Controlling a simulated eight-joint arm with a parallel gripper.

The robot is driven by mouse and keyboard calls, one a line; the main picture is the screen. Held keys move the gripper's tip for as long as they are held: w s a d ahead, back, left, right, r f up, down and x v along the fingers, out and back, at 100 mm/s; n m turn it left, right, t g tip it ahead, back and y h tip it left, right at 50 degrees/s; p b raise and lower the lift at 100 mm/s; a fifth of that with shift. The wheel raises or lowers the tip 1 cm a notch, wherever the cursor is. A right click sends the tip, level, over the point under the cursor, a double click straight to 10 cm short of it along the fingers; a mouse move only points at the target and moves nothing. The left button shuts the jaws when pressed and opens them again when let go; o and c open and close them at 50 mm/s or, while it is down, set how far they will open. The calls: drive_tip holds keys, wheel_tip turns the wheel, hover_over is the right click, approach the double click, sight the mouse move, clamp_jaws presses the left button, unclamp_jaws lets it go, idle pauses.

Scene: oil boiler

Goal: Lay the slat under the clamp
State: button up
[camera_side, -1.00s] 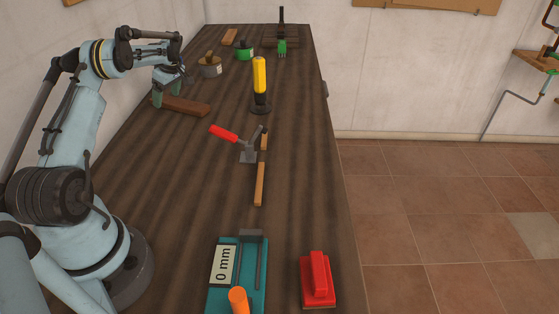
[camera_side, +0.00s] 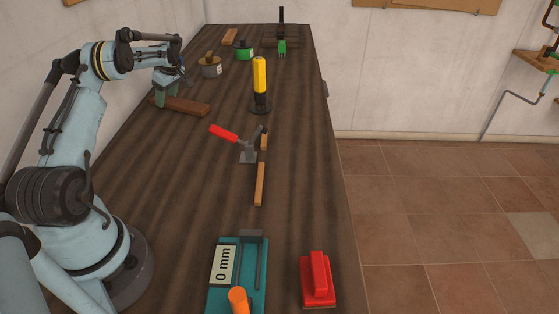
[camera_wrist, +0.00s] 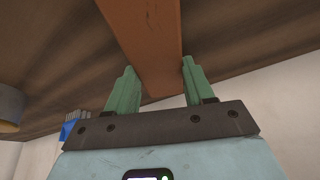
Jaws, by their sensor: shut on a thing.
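The slat, a reddish-brown wooden bar (camera_side: 190,107), lies on the left part of the bench in the side view. It also shows in the wrist view (camera_wrist: 150,32), running between the green fingers. My gripper (camera_side: 167,97) is shut on the slat near its left end, with the fingers also in the wrist view (camera_wrist: 158,88). The slat appears to be at bench height; whether it touches the bench is unclear. The clamp (camera_side: 249,152), a grey metal toggle with a red handle (camera_side: 223,132), stands mid-bench, to the right and nearer the camera.
Light wooden strips lie by the clamp, the longer one (camera_side: 260,184) in front. A yellow-handled tool (camera_side: 260,85) stands upright behind it. Tins (camera_side: 210,66) stand behind the gripper. A teal gauge (camera_side: 253,270) and red block (camera_side: 318,281) sit at the front.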

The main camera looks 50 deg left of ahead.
drive_tip(key=shift+r, duration=0.5)
drive_tip(key=v, duration=0.4)
drive_tip(key=shift+a, duration=0.1)
drive_tip(key=w+d+r, duration=0.4)
drive_tip(key=d+r, duration=0.2)
drive_tip(key=d, duration=0.4)
drive_tip(key=r+m+t, duration=0.1)
drive_tip(key=m+t, duration=0.2)
drive_tip(key=m, duration=0.6)
hover_over(280, 159)
drive_tip(key=s+d+m+t, duration=0.1)
drive_tip(key=s+d+m, duration=0.15)
drive_tip(key=d, duration=0.35)
drive_tip(key=s+d+m+t, duration=0.1)
drive_tip(key=s+d+m, duration=0.1)
drive_tip(key=s+d, duration=0.25)
drive_tip(key=shift+h, duration=0.4)
drive_tip(key=w+a+f, duration=0.2)
drive_tip(key=a, duration=0.1)
drive_tip(key=w+a+f, duration=0.2)
drive_tip(key=a+f, duration=0.1)
drive_tip(key=w+a+f, duration=0.1)
drive_tip(key=a+f, duration=0.1)
drive_tip(key=a, duration=0.1)
drive_tip(key=shift+w+a+f, duration=0.1)
drive_tip(key=shift+w+f, duration=0.1)
drive_tip(key=shift+w, duration=0.2)
drive_tip(key=shift+f, duration=2.05)
drive_tip(key=shift+f, duration=0.15)
